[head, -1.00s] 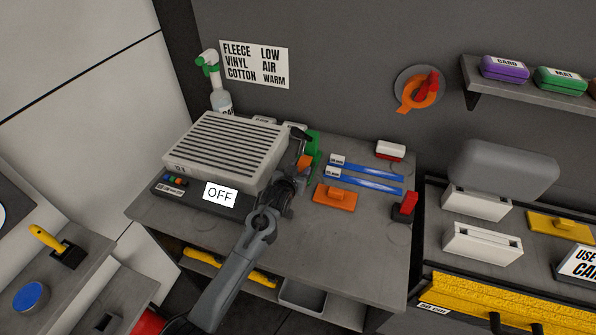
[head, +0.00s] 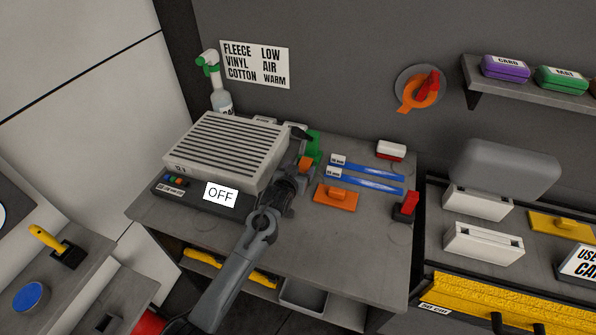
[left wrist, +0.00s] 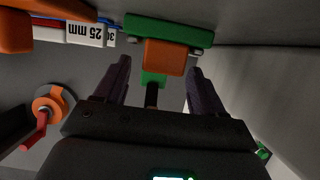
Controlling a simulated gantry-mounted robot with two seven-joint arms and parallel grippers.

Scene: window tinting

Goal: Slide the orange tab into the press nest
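A small orange block (head: 305,163), which looks like the orange tab, sits at the front of a green piece (head: 314,143) beside the grey slatted box. In the left wrist view the orange block (left wrist: 165,57) lies in front of a green bar (left wrist: 168,30). I cannot make out the press nest for certain. My right gripper is not in view.
The slatted box (head: 225,150) with an OFF sign (head: 220,194) stands left of my arm. Blue strips (head: 364,180), an orange handled piece (head: 336,197) and a red and black piece (head: 404,207) lie to the right. The bench front (head: 330,245) is clear.

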